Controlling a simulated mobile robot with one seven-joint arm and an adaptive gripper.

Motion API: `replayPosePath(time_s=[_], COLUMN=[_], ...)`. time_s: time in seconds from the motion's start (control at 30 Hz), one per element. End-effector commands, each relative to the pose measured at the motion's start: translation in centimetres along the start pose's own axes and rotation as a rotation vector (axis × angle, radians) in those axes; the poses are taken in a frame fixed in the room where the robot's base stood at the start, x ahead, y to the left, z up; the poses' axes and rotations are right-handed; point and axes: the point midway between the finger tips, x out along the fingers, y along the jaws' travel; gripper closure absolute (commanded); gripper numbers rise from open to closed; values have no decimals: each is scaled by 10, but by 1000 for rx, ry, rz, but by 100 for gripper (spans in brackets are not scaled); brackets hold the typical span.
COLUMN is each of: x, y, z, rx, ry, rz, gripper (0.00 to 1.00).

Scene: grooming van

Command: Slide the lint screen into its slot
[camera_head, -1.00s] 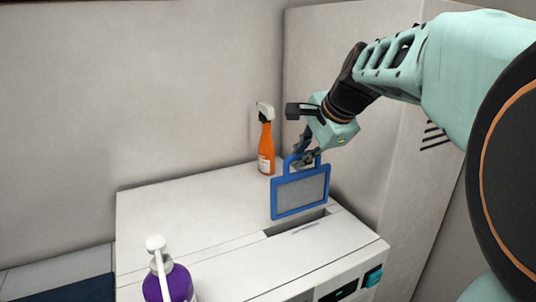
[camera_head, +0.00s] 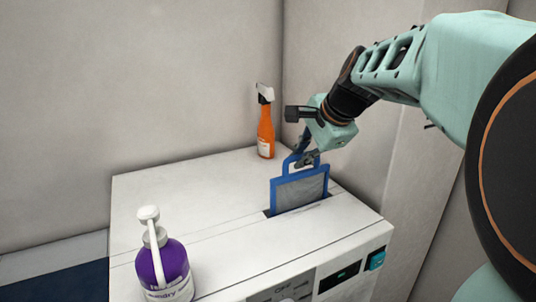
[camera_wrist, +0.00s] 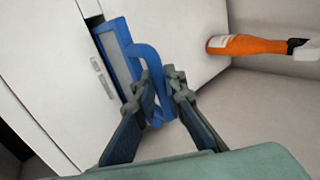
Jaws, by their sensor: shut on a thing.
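The lint screen (camera_head: 300,190) is a blue frame with grey mesh and a loop handle on top. It stands upright at the slot (camera_head: 268,212) in the white machine's top. Its lower edge is out of sight, and it appears to be partly in the slot. My gripper (camera_head: 307,159) is shut on the handle, above the machine. In the wrist view, my gripper (camera_wrist: 160,88) has its fingers on either side of the blue handle (camera_wrist: 152,60), and the screen (camera_wrist: 117,52) extends beyond it.
An orange spray bottle (camera_head: 265,137) stands at the back of the machine's top (camera_head: 190,195), behind the screen. A purple pump bottle (camera_head: 163,270) stands at the front left. A wall rises close on the right. The left part of the top is clear.

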Motion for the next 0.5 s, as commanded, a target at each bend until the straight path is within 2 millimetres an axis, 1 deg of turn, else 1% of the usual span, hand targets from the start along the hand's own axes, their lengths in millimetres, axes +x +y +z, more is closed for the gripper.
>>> replayPosePath(time_s=[0.03,0.5], x=[4,27], y=[3,21], z=[0,0], rx=[0,1], ry=[0,-1], rz=[0,0], gripper=[100,100])
